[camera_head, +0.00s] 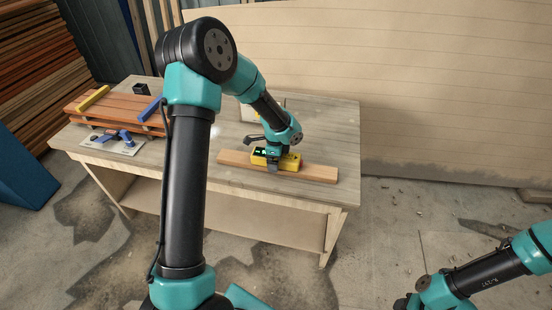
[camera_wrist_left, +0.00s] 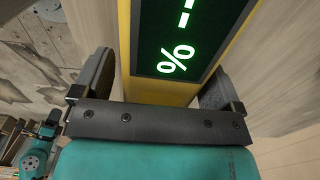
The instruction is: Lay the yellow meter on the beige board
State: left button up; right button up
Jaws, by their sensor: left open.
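The yellow meter (camera_head: 291,162) lies on the beige board (camera_head: 318,173), near the board's middle. My left gripper (camera_head: 272,162) is low over the meter, its open fingers on either side of it. In the left wrist view, the meter (camera_wrist_left: 192,45) fills the space between the fingers of the left gripper (camera_wrist_left: 158,88), its dark screen showing green characters. Whether the fingers touch its sides is hard to tell. My right gripper (camera_head: 407,302) is at the bottom edge of the head view, partly cut off, far from the table.
The workbench (camera_head: 215,178) carries a stack of reddish planks (camera_head: 122,107) with a yellow bar (camera_head: 93,98) and a blue bar (camera_head: 151,109) on it. A blue tool (camera_head: 113,137) lies on a pale sheet in front. A small black box (camera_head: 140,88) stands behind.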

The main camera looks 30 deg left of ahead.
pick_arm(q)
jog(key=shift+r, duration=0.1)
notch_tip(320, 180, up, 12)
dwell(0.5)
dwell(0.4)
